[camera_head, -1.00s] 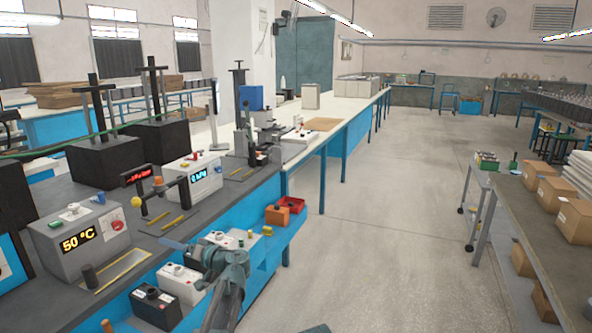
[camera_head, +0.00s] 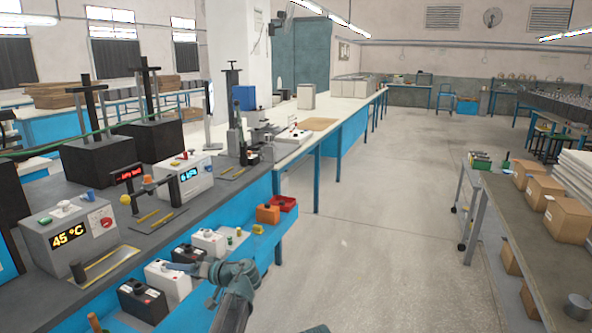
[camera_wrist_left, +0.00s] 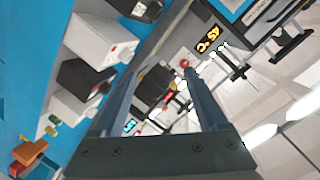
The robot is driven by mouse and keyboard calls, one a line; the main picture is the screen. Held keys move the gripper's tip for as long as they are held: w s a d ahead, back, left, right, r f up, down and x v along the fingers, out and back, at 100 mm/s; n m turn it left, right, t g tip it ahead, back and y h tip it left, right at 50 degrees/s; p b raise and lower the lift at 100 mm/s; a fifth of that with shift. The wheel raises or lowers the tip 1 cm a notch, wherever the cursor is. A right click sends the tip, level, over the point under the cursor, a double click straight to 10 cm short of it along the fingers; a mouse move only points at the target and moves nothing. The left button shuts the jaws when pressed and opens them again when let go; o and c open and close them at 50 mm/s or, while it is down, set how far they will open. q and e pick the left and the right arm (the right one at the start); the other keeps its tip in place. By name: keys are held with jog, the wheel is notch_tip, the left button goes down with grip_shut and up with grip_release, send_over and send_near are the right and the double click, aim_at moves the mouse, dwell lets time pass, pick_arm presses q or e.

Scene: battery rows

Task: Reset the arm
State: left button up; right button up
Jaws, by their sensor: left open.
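My left gripper (camera_head: 178,267) is at the lower middle of the head view, in front of the blue lower shelf with the batteries. In the left wrist view its two fingers (camera_wrist_left: 172,75) are apart with nothing held between them. On the shelf are a white battery (camera_head: 168,280), a black battery (camera_head: 142,301), and another white battery (camera_head: 208,241) with a black one (camera_head: 186,254) behind the gripper. Batteries also show at the left of the left wrist view, including a white one (camera_wrist_left: 98,40) and a black one (camera_wrist_left: 84,80). My right gripper is out of view.
A temperature device (camera_head: 70,230) reading 45 °C and a second display device (camera_head: 186,178) stand on the dark bench. Orange (camera_head: 268,214) and red (camera_head: 286,204) bins sit on the shelf. Cardboard boxes (camera_head: 567,218) stand on the right table. The floor (camera_head: 360,240) between is clear.

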pick_arm(q)
jog(key=s+d+f+m+g+h, duration=0.2)
jog(key=s+d+f+m+h, duration=0.15)
jog(key=s+d+f, duration=0.45)
jog(key=s+d+f+m+g+h, duration=0.25)
jog(key=s+d+h, duration=0.25)
jog(key=s+d, duration=0.55)
jog(key=s+d+f+m+g+h, duration=0.2)
jog(key=s+d+f+h, duration=0.2)
jog(key=s+d+f, duration=0.5)
notch_tip(320, 180, up, 16)
jog(key=a+p, duration=0.1)
jog(key=p, duration=1.2)
jog(key=shift+s+a+r+t, duration=0.15)
jog(key=shift+s+r+t, duration=0.05)
jog(key=shift+s+t, duration=0.2)
jog(key=shift+c, duration=0.2)
